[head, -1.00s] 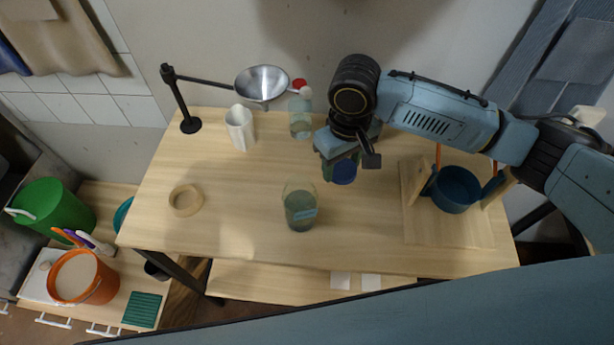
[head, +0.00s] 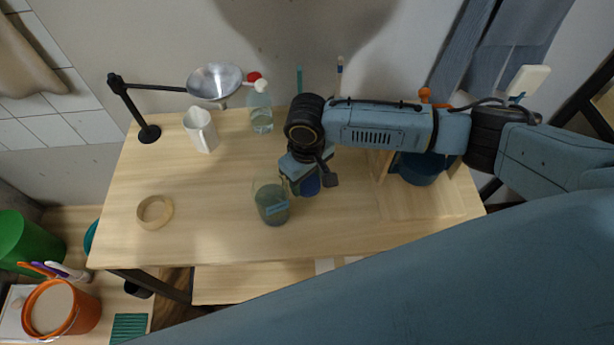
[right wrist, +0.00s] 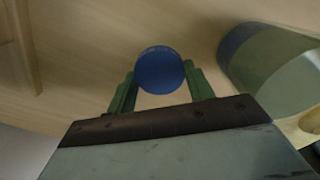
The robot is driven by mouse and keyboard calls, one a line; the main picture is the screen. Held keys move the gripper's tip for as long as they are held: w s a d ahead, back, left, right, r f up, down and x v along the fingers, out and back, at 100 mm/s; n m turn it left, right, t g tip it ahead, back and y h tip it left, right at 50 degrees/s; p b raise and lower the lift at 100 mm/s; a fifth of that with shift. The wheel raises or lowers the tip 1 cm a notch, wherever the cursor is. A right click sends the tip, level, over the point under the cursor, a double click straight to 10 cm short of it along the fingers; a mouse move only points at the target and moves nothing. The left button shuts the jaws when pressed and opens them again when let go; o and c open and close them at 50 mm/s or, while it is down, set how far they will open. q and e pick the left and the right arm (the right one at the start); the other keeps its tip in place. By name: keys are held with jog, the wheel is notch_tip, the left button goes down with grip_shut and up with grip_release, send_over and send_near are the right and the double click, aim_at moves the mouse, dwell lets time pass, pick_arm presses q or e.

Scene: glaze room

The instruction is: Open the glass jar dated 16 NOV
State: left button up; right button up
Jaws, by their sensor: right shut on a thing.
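A glass jar (head: 272,205) with grey-green contents and a pale blue label stands upright on the wooden table. Its clear upper wall shows and I see no lid on it. The writing on the label is too small to read. My right gripper (head: 306,180) is just right of the jar, shut on a round blue lid (head: 311,186). In the right wrist view the blue lid (right wrist: 160,70) sits between the two green fingers, clear of the jar (right wrist: 278,72) at the right. My left gripper is not in view.
A dark blue pot (head: 421,171) stands right. The table's front middle is bare.

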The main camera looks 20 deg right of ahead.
aim_at(307, 182)
jog(key=o, duration=1.1)
jog(key=shift+f, duration=0.1)
jog(key=shift+c, duration=0.2)
notch_tip(307, 182, up, 12)
jog(key=p, duration=0.1)
jog(key=shift+r, duration=0.2)
